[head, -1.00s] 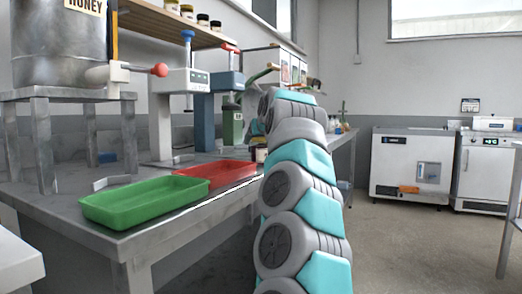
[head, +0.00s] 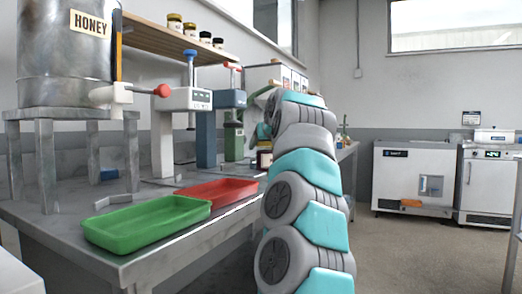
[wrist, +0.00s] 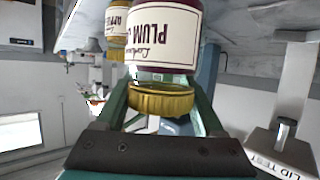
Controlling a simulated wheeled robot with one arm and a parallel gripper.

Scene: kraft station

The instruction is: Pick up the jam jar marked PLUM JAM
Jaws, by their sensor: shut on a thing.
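The jam jar (wrist: 163,36) fills the top middle of the wrist view. It has dark contents, a gold lid (wrist: 162,101) and a cream label reading PLUM, with the rest of the line partly cut off. My gripper (wrist: 163,98) has its two green fingers on either side of the lid, shut on the jar. In the head view the dark jar (head: 264,159) shows just left of my arm, by the far part of the bench. The arm hides most of my gripper there. I cannot tell whether the jar's base touches the bench.
A second jar (wrist: 117,22), its label starting AP, stands behind in the wrist view. A device marked LID TEST (wrist: 283,145) is at lower right. In the head view, green (head: 148,221) and red (head: 216,190) trays lie on the bench (head: 75,232). Floor right of my arm is clear.

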